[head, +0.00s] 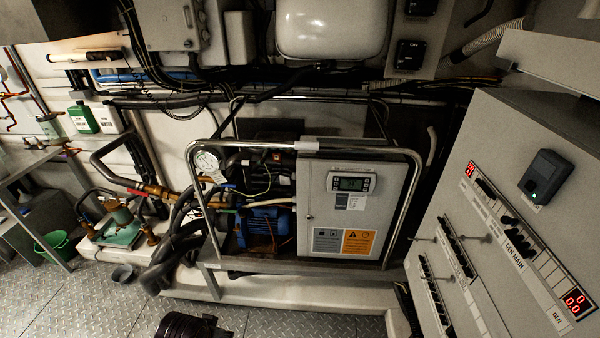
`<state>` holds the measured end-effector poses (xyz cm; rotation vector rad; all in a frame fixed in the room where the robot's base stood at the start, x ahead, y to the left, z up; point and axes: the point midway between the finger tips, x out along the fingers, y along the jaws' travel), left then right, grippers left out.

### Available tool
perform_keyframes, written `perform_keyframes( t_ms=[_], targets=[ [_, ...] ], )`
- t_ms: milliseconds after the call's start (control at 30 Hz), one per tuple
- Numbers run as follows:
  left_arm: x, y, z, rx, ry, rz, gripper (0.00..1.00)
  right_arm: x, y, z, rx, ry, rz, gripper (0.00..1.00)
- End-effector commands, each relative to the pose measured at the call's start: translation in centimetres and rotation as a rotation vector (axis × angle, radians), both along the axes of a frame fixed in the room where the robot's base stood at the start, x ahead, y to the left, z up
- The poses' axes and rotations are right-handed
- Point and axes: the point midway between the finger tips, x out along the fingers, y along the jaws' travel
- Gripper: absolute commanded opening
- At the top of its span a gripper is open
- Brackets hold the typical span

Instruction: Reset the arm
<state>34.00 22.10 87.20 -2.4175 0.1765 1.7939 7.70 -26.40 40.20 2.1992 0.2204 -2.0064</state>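Neither my left nor my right gripper shows in the head view, and I see no part of either arm that I can be sure of. The chiller frame (403,215) of bent metal tube stands in the middle. It surrounds a light grey control box (316,205) with a small lit display (351,183). Left of the box sit a blue motor (262,228), a round white gauge (207,162) and several hoses and cables.
A grey switch panel (470,130) with red digits fills the right side. A metal shelf (30,165) and green bucket (55,246) stand at left. A dark ribbed object (188,325), unclear, is at the bottom edge. Tread-plate floor (85,300) shows bare at lower left.

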Motion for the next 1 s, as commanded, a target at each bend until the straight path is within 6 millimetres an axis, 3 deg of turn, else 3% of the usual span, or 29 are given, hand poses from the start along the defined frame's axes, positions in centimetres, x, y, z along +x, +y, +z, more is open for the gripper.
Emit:
perform_keyframes(
  t_ms=[567, 1000],
  targets=[
    [0.0, -0.2, -14.6, 0.003, 0.050, -0.007, 0.42, 0.0, 0.0, -0.1, 0.000, 0.000, 0.000, 0.40],
    [-3.0, 0.2, -25.4, 0.006, 0.087, -0.013, 0.42, 0.0, 0.0, -0.2, 0.000, 0.000, 0.000, 0.40]
  ],
)
